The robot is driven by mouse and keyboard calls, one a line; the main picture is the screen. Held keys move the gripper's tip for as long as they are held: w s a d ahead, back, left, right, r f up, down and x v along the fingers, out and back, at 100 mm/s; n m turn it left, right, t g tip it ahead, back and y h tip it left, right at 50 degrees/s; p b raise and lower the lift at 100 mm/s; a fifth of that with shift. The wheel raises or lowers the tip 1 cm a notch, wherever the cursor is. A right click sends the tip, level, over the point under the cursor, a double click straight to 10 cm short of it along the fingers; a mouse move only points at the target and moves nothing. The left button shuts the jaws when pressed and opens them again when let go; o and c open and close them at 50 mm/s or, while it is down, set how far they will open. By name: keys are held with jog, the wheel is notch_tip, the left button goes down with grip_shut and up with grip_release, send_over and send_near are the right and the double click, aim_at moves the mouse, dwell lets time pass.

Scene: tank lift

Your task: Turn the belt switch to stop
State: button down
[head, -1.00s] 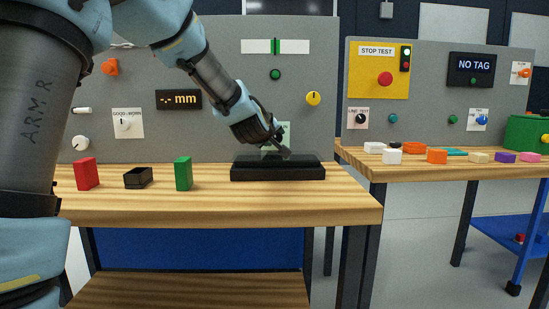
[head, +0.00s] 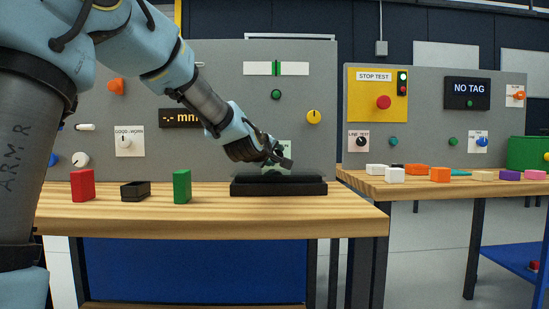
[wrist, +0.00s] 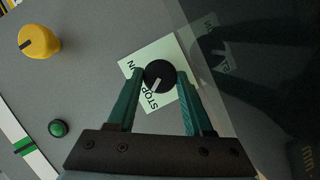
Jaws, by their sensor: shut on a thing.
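The belt switch is a black round knob (wrist: 159,74) on a pale green label plate (wrist: 185,62) on the grey panel, seen in the wrist view. Its white pointer points down-left, toward the printed word STOP. Part of another word, ending in N, shows at the plate's left corner. My gripper (wrist: 161,80) has its two teal fingers on either side of the knob, shut on it. In the head view my gripper (head: 284,161) is at the panel above a black block and hides the knob; part of the label plate (head: 286,147) shows behind it.
A long black block (head: 280,188) lies on the wooden bench just below my gripper. Red (head: 82,185), black (head: 135,190) and green (head: 182,186) pieces stand to its left. A yellow knob (head: 314,117) and green button (head: 276,95) are above on the panel.

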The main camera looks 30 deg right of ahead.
jog(key=shift+c, duration=1.5)
grip_release()
